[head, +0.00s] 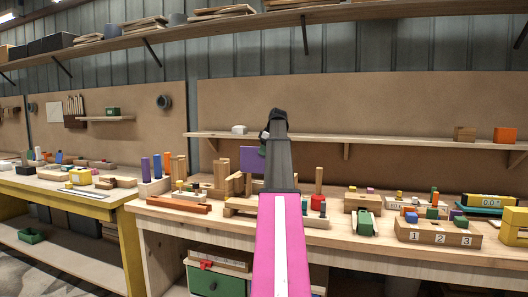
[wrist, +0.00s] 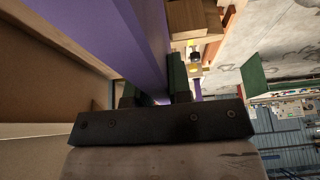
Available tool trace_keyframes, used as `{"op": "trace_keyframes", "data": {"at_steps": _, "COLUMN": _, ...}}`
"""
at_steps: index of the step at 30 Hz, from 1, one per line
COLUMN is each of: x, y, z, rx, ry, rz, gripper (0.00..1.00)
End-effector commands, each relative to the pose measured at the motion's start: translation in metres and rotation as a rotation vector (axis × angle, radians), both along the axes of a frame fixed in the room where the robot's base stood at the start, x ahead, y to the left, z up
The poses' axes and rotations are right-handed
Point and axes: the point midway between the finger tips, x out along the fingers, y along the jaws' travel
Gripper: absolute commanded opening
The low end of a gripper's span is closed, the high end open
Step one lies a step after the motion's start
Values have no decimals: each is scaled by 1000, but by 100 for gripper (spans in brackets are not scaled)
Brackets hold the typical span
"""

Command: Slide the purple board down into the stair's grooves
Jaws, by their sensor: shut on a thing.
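The purple board (head: 252,160) is upright above the workbench, just left of my arm in the head view. It fills the upper middle of the wrist view (wrist: 95,35). My gripper (wrist: 154,88) is shut on the board, with a dark green finger on each side of it. In the head view my arm hides most of the gripper and the board's right part. Wooden parts that look like the stair (head: 235,186) stand on the bench below and left of the board. Its grooves cannot be made out, nor whether the board touches them.
Purple and blue posts (head: 157,167) stand to the left on the bench. A reddish bar (head: 178,205) lies at the front left. A green block (head: 365,222) and a numbered wooden box (head: 438,233) are to the right. A wall shelf (head: 370,140) runs behind.

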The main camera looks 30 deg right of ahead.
Motion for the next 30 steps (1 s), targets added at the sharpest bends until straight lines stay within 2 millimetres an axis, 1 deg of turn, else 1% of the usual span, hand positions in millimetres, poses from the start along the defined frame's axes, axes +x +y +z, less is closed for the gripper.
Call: {"op": "trace_keyframes", "data": {"at_steps": 30, "x": 0, "y": 0, "z": -21, "rx": 0, "ry": -1, "rz": 0, "gripper": 0}}
